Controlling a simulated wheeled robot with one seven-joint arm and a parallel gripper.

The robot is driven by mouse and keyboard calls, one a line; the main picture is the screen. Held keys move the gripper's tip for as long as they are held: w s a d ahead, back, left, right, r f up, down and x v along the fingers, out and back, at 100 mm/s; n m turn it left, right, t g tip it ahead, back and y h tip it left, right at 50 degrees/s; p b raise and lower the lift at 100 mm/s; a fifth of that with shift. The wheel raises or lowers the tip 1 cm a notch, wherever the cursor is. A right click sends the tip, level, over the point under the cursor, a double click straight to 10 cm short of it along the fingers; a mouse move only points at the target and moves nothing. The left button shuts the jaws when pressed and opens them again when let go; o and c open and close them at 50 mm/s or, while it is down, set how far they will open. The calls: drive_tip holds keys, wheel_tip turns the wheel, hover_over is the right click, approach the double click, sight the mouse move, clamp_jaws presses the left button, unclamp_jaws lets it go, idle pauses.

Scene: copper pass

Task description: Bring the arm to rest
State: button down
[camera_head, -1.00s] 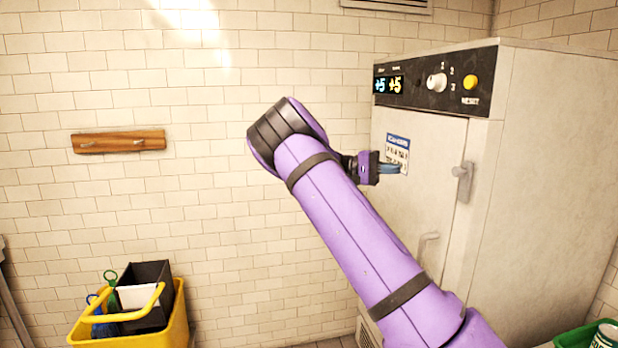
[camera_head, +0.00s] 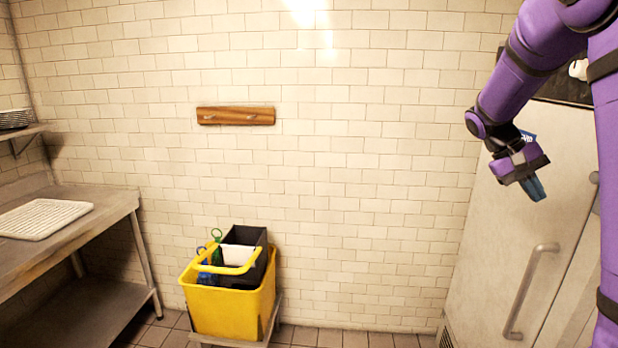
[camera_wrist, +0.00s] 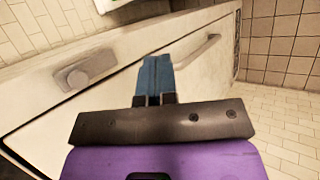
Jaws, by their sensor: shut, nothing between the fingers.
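My gripper (camera_head: 535,188) is at the right of the head view, on my purple arm, which is raised and folded. Its blue fingers point down and to the right, in front of the pale fridge-like cabinet (camera_head: 485,265). In the wrist view the blue fingers (camera_wrist: 155,75) are pressed together with nothing between them. The cabinet's long handle (camera_wrist: 200,52) and a latch (camera_wrist: 85,75) show beyond the fingers there. I cannot tell how far the fingertips are from the cabinet. My arm hides much of the control panel.
A yellow bucket (camera_head: 230,310) with bottles and a black bin stands on a low stand by the wall. A steel table (camera_head: 112,208) with a white rack (camera_head: 42,218) is at the left. A wooden hook rail (camera_head: 236,116) hangs on the tiled wall. The middle floor is clear.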

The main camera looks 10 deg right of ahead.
drive_tip(key=s+a+r+n+t+y, duration=0.2)
drive_tip(key=s+a+t, duration=0.3)
drive_tip(key=s+a, duration=0.5)
drive_tip(key=s+a+r+n+t+y, duration=0.2)
drive_tip(key=s+a+t, duration=0.4)
drive_tip(key=s+a, duration=0.4)
drive_tip(key=a+y, duration=0.1)
drive_tip(key=a, duration=0.2)
drive_tip(key=shift+s+r+n, duration=0.15)
drive_tip(key=shift+s+n, duration=0.15)
drive_tip(key=shift+n, duration=0.1)
